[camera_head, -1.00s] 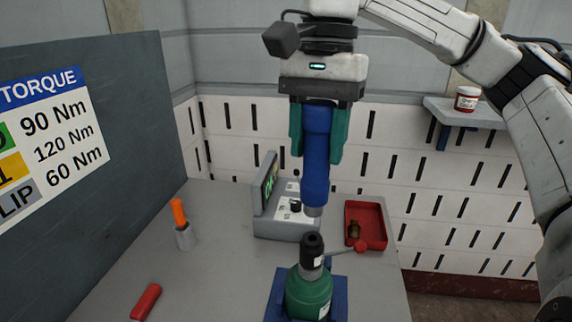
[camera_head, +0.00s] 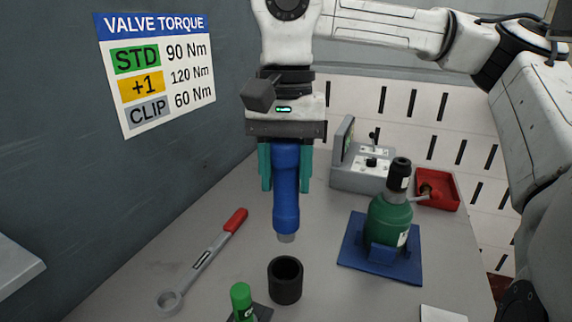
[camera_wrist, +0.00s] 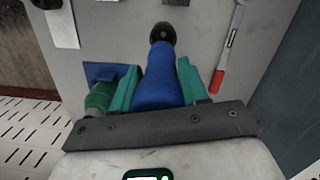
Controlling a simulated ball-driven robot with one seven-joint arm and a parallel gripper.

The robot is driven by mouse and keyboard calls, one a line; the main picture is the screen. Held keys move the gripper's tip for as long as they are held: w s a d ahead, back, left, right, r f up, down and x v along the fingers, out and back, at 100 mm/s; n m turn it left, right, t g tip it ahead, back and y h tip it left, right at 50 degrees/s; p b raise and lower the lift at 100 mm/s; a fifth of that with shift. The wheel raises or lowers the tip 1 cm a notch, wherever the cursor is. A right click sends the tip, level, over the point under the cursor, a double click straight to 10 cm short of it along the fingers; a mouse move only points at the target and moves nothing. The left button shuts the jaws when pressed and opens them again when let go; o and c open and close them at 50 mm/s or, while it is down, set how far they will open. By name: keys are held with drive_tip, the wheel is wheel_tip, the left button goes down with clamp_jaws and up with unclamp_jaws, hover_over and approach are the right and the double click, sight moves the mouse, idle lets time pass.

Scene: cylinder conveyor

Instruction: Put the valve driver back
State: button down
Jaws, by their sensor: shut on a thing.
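My gripper (camera_head: 286,168) is shut on the blue valve driver (camera_head: 286,205), which hangs upright with its grey tip down. The driver also shows in the wrist view (camera_wrist: 160,80) between the teal fingers. A black open-topped cup-like holder (camera_head: 286,280) stands on the table just below the driver's tip, with a gap between them. In the wrist view the dark holder (camera_wrist: 162,33) lies beyond the driver's far end, partly hidden by it.
A green cylinder with a black valve (camera_head: 390,215) stands in a blue base (camera_head: 350,258) to the right. Behind are a grey tester (camera_head: 362,175) and a red tray (camera_head: 450,202). A red-handled wrench (camera_head: 205,258) lies left. A small green-topped object (camera_head: 241,298) stands close by the holder.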

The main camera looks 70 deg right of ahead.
sight(286, 212)
drive_tip(key=shift+a+f+b, duration=0.1)
drive_tip(key=shift+f+b, duration=0.5)
drive_tip(key=shift+f, duration=0.25)
drive_tip(key=shift+f+b, duration=1.75)
drive_tip(key=shift+f, duration=0.6)
drive_tip(key=shift+f+b, duration=2.6)
drive_tip(key=shift+f, duration=0.7)
drive_tip(key=shift+c, duration=2.4)
unclamp_jaws()
drive_tip(key=shift+r+p, duration=2.15)
drive_tip(key=shift+r, duration=0.9)
